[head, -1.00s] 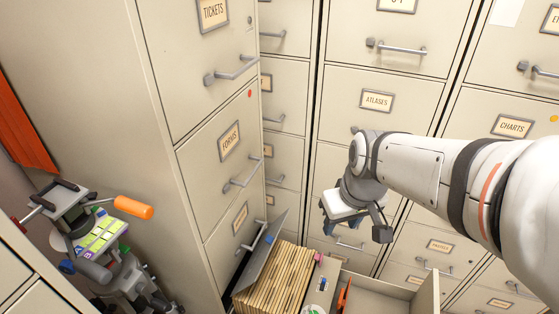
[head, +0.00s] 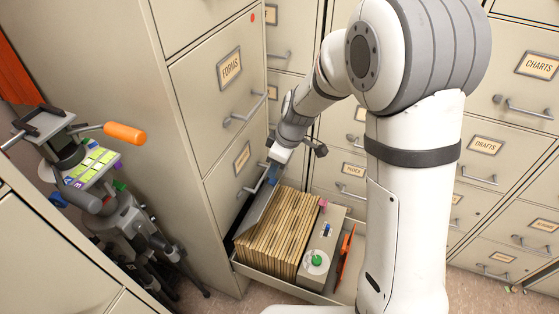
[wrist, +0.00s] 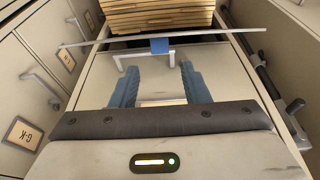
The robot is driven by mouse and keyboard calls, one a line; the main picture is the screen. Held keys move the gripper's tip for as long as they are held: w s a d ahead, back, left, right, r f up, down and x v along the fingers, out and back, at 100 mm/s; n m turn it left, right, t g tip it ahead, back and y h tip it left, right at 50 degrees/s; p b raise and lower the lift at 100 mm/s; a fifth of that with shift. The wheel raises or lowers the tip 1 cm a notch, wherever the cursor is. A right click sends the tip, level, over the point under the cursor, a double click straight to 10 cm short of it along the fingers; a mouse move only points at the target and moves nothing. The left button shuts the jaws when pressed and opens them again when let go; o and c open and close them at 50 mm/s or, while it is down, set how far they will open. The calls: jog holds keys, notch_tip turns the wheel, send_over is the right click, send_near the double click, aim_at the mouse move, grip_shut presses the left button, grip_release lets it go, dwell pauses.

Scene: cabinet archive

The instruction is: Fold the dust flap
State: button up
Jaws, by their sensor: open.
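The dust flap (head: 257,214) is a thin grey panel tilted up along the left side of the open drawer (head: 285,277), beside the packed folders. In the wrist view the flap (wrist: 215,34) shows nearly edge-on as a thin pale strip, with a blue tab (wrist: 159,46) at its middle. My gripper (head: 271,171) is at the flap's upper edge in the head view, its fingertips partly hidden. In the wrist view my gripper (wrist: 159,75) has its two blue fingers apart, with nothing held between them. The tab lies just beyond the fingertips, roughly centred between them.
Tan folders (head: 279,228) fill part of the drawer, beside a grey box (head: 322,245) with small items and an orange object (head: 345,255). A cabinet handle (wrist: 142,60) shows beyond my fingers. A tripod-like stand (head: 100,190) with an orange handle is at left. Cabinets surround the drawer closely.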

aim_at(272, 181)
jog(key=b+x, duration=0.1)
jog(key=x, duration=0.4)
jog(key=shift+f+b, duration=0.3)
jog(key=shift+a+f+b, duration=0.15)
jog(key=shift+f+b, duration=0.15)
jog(key=shift+b, duration=0.3)
jog(key=shift+c, duration=0.4)
jog(key=c, duration=0.6)
